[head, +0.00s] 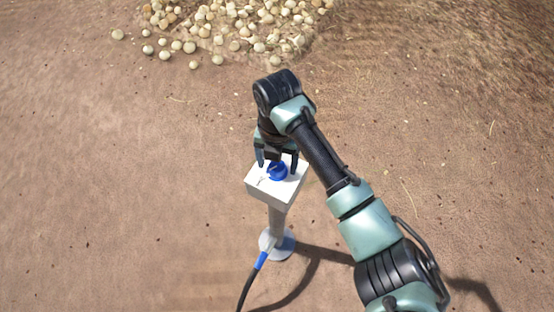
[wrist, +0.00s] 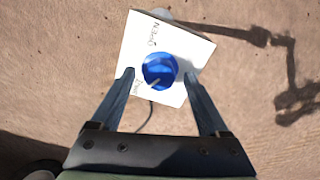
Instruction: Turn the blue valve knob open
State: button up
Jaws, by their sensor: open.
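The blue valve knob (head: 277,171) sits on top of a white box (head: 284,191) on a post. In the wrist view the round knob (wrist: 160,71) has a pale pointer line toward its lower left. Handwritten marks show on the white panel (wrist: 187,43) above and below left of the knob. My gripper (head: 277,163) is open over the box. In the wrist view its fingers (wrist: 160,74) stand on the left and right of the knob, with a gap on each side. I cannot tell exactly how high the fingertips are above the panel.
The post stands on a round base (head: 278,245) on bare dirt. A dark hose (head: 247,284) with a blue fitting runs from the base toward the bottom. A pile of onions (head: 245,28) lies at the back. The ground around the post is otherwise open.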

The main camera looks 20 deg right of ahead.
jog(key=shift+c, duration=0.2)
grip_shut()
